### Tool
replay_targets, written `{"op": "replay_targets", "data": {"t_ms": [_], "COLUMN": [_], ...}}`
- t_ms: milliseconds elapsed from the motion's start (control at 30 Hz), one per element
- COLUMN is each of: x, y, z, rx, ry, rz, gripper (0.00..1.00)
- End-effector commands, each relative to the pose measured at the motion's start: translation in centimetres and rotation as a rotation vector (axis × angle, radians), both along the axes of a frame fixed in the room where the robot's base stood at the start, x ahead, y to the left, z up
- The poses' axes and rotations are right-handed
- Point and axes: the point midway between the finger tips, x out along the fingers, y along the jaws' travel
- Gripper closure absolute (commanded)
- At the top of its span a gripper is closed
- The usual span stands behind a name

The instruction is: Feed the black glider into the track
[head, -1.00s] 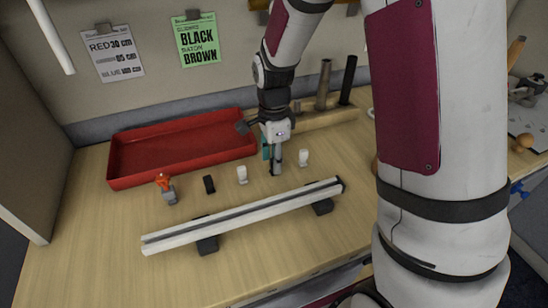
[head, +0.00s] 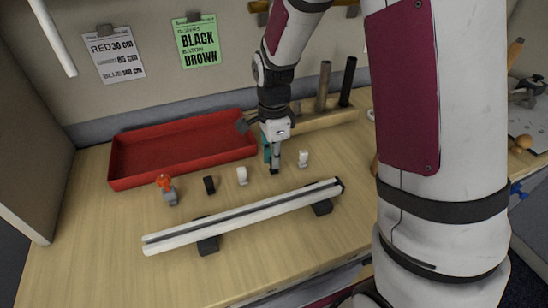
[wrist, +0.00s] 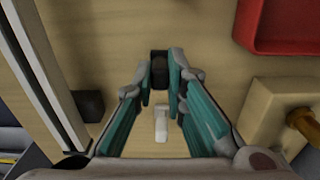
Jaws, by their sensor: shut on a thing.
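My gripper (wrist: 160,82) has its teal fingers closed on a small dark piece (wrist: 160,66), which I take to be the black glider. In the head view my gripper (head: 272,165) points down at or just above the table, behind the track. The fingers mostly hide the piece there. The pale track (head: 240,217) with a dark slot along it lies on two black supports, in front of and apart from my gripper. A white piece (head: 303,158) stands right of my gripper; one also shows in the wrist view (wrist: 161,124).
Left of my gripper stand another white piece (head: 242,175), a black piece (head: 209,185) and a grey piece with an orange top (head: 167,190). A red tray (head: 125,183) lies behind them. A wooden block (head: 330,118) holds upright batons. Signs hang on the wall.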

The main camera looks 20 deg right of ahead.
Motion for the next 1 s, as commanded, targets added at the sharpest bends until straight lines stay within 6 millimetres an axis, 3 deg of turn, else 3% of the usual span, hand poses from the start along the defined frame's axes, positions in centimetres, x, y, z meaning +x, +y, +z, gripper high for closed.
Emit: {"op": "replay_targets", "data": {"t_ms": [700,1000], "x": [-0.1,0.0], "y": [0.0,0.0], "z": [5.5,6.3], "rx": [0.0,0.0], "ry": [-0.002,0.0], "rz": [0.0,0.0], "gripper": [1.0,1.0]}}
